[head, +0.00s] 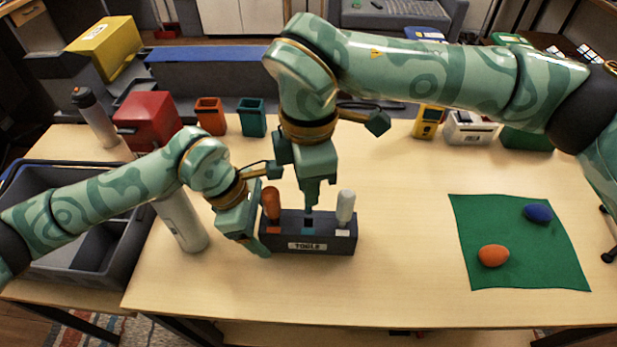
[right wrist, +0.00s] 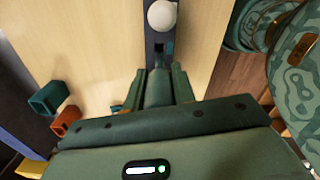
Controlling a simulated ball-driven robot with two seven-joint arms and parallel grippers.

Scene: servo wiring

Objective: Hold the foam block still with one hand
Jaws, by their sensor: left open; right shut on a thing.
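The dark foam block (head: 341,241), labelled TOOLS, stands on the table. An orange-handled tool (head: 271,204) is upright at its left and a white-handled one (head: 346,205) at its right. The block also shows in the right wrist view (right wrist: 187,37), with a dark square slot between the white knob and my fingers. My left gripper (head: 252,236) is open at the block's left end; whether it touches is unclear. My right gripper (head: 310,190) is over the block's middle, shut on a dark green handle (right wrist: 158,88). Its lower end is hard to make out.
A grey bottle (head: 182,222) stands close left of my left gripper, beside a grey bin (head: 110,262). Orange (head: 211,116) and teal (head: 252,117) cups stand behind. A green mat (head: 520,262) with two egg-shaped things lies right. The table between block and mat is clear.

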